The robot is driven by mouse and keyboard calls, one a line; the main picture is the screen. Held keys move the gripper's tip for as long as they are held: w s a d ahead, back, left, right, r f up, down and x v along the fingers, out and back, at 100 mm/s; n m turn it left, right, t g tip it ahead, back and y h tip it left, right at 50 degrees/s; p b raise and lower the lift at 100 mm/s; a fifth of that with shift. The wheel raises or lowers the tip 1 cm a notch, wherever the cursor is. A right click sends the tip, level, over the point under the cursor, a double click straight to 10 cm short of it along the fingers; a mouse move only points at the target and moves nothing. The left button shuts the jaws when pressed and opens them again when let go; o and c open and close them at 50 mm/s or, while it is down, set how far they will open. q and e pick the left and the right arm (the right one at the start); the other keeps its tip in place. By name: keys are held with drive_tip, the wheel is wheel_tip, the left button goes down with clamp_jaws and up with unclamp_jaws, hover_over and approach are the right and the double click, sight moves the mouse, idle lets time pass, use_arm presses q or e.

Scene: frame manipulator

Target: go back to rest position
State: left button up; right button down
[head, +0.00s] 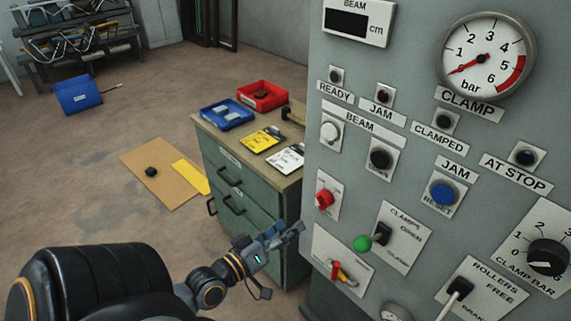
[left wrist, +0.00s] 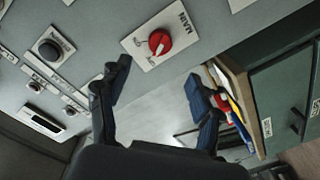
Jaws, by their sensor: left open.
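My left gripper (head: 287,233) is open and empty in the head view, in front of the green cabinet and left of the grey control panel (head: 405,150). In the left wrist view its two fingers (left wrist: 160,90) are spread apart, with nothing between them. The red MAIN knob (left wrist: 160,42) lies just beyond the fingertips in that view, apart from them. In the head view a red knob (head: 325,199) is on its plate at the panel's left edge, up and right of the gripper. My right gripper is not in view.
A green drawer cabinet (head: 238,192) stands beside the panel, with a blue tray (head: 227,115), a red tray (head: 263,96) and cards on top. A clamp switch (head: 382,234) and other controls fill the panel.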

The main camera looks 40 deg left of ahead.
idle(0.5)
use_arm(q)
drive_tip(key=s+f+m+g+y, duration=0.15)
drive_tip(key=s+f+g, duration=0.25)
drive_tip(key=f, duration=1.2)
drive_tip(key=s+f+m+g, duration=0.2)
drive_tip(key=s+f+g, duration=0.25)
drive_tip(key=f, duration=1.15)
drive_tip(key=s+d+f+m+g, duration=0.3)
drive_tip(key=s+d+f+g, duration=0.1)
drive_tip(key=s+f, duration=0.6)
drive_tip(key=s+d+f+m+g, duration=0.3)
drive_tip(key=s+d+f+g, duration=0.1)
drive_tip(key=s+f, duration=0.6)
drive_tip(key=s+d, duration=0.1)
drive_tip(key=s, duration=0.2)
drive_tip(key=shift+s+d, duration=0.15)
drive_tip(key=shift+d, duration=0.15)
drive_tip(key=shift+h, duration=0.25)
